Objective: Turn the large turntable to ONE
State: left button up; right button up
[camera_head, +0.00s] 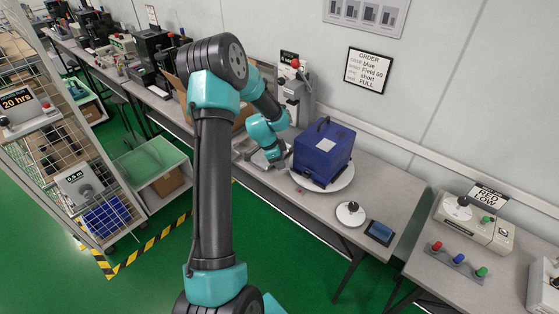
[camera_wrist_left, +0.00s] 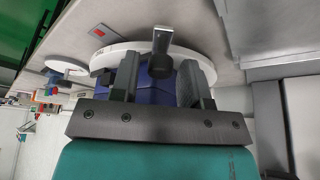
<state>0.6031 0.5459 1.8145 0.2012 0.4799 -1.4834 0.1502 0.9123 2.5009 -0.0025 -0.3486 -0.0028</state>
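The large turntable is a white disc (camera_head: 340,186) on the long bench, with a blue case (camera_head: 322,152) standing on it. In the left wrist view, the disc (camera_wrist_left: 200,60) shows behind my left gripper (camera_wrist_left: 158,78). The gripper's two dark fingers are apart. A grey upright handle with a dark rounded end (camera_wrist_left: 160,66) shows between them, with gaps on both sides. The blue case shows behind the fingers. In the head view my left gripper (camera_head: 284,157) is at the left edge of the disc, its fingertips hard to make out. Lettering on the disc is too small to read. My right gripper is not in view.
A small white turntable with a black knob (camera_head: 351,210) and a dark tablet (camera_head: 380,232) lie right of the large one. A grey machine with a red button (camera_head: 293,92) stands behind. A second bench (camera_head: 440,275) with coloured buttons is at right.

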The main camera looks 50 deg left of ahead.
pick_arm(q)
grip_shut()
jog(key=shift+s, duration=0.1)
dwell(0.4)
